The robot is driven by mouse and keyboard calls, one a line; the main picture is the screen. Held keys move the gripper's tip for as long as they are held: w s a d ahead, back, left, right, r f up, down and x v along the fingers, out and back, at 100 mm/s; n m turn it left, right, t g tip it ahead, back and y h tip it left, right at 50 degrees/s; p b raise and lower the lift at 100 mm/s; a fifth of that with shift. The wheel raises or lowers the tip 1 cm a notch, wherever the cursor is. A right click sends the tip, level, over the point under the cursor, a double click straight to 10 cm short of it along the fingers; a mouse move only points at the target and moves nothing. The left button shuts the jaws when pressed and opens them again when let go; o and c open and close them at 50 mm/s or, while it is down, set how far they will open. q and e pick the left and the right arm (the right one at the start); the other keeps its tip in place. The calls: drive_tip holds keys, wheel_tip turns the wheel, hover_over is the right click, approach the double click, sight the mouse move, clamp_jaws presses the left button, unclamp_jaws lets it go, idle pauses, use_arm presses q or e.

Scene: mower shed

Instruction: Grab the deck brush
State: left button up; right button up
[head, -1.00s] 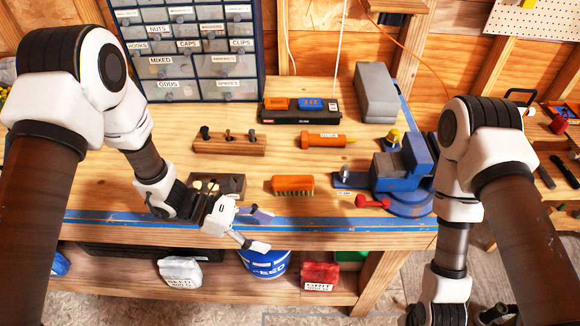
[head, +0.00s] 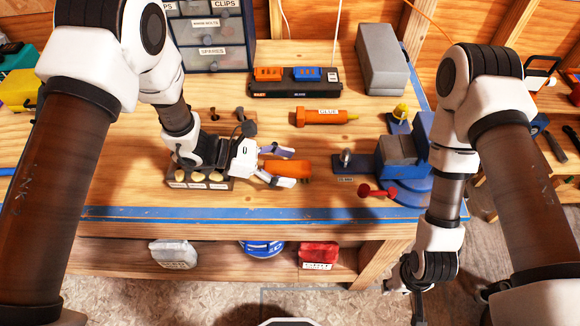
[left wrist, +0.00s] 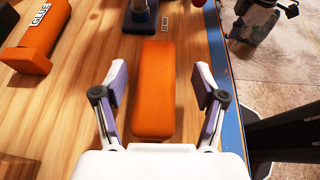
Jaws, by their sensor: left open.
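The deck brush, an orange block (head: 303,169), lies on the workbench near its front edge. In the left wrist view its smooth orange back (left wrist: 153,88) faces up, and its bristles are hidden. My left gripper (head: 287,167) is open, with one finger on each side of the brush. In the left wrist view both fingers of the left gripper (left wrist: 161,84) stand apart from the brush, with wood showing in the gaps. My right gripper (head: 415,290) hangs low in front of the bench, small and dark, and its jaws are unclear.
An orange glue tube (head: 318,117) lies behind the brush. A blue vise (head: 405,155) with a red handle (head: 377,192) stands to the right. A block with labelled round pieces (head: 200,182) sits under my left wrist. Blue tape (head: 290,213) runs along the bench's front edge.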

use_arm(q)
drive_tip(key=shift+w+p+x, duration=0.2)
drive_tip(key=shift+p+x, duration=0.1)
drive_tip(key=shift+x, duration=0.95)
drive_tip(key=shift+s+a, duration=0.15)
drive_tip(key=shift+a, duration=0.05)
drive_tip(key=c, duration=1.2)
drive_tip(key=shift+c, duration=0.2)
use_arm(e)
drive_tip(key=shift+a+r, duration=0.15)
drive_tip(key=shift+r, duration=0.35)
drive_tip(key=shift+r, duration=0.1)
